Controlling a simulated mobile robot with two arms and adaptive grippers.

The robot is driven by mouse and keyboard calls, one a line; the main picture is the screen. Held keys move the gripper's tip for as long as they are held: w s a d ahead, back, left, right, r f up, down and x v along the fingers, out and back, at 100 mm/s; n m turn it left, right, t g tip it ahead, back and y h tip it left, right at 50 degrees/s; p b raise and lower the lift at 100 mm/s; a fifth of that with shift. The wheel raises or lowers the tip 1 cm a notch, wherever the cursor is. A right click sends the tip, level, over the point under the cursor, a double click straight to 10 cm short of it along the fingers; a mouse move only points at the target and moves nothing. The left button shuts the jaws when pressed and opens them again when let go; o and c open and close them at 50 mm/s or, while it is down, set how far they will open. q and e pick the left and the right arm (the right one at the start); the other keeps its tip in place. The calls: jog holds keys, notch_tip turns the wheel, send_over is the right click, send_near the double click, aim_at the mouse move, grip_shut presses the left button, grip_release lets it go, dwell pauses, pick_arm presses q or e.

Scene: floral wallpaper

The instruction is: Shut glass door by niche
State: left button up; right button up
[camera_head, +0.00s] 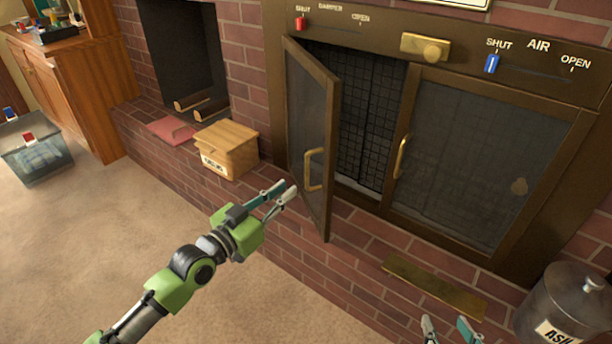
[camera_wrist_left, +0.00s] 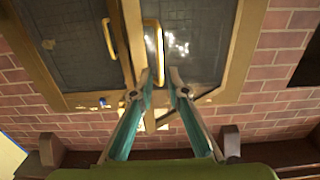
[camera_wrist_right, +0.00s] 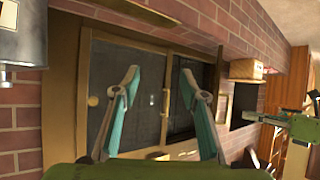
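The left glass door (camera_head: 312,125), beside the log niche (camera_head: 182,50), stands ajar, swung out from the dark fireplace opening (camera_head: 366,105). Its brass handle (camera_head: 313,170) is on the free edge; the handle (camera_wrist_left: 152,48) also shows in the left wrist view, just beyond my fingertips. My left gripper (camera_head: 284,192) is open with a narrow gap, left of and in front of the door's free edge. It looks empty; whether it touches the door I cannot tell. The right glass door (camera_head: 470,155) is shut. My right gripper (camera_head: 448,326) is open and empty at the bottom.
A wooden box (camera_head: 228,148) and a red item (camera_head: 170,130) sit on the brick hearth ledge. A metal ash can (camera_head: 566,305) stands at bottom right. A brass plate (camera_head: 432,287) lies below the doors. A clear bin (camera_head: 36,150) stands on the carpet at left.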

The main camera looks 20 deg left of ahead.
aim_at(306, 174)
pick_arm(q)
jog(key=shift+b+x, duration=0.9)
jog(key=shift+x, duration=3.9)
jog(key=shift+f, duration=0.1)
grip_shut()
pick_arm(e)
jog(key=w+a+r+t+y, duration=0.1)
jog(key=w+r+t, duration=0.3)
jog(key=r, duration=0.6)
jog(key=shift+w+a+t+y, duration=0.15)
jog(key=shift+a+t+y, duration=0.25)
jog(key=shift+a+t, duration=0.35)
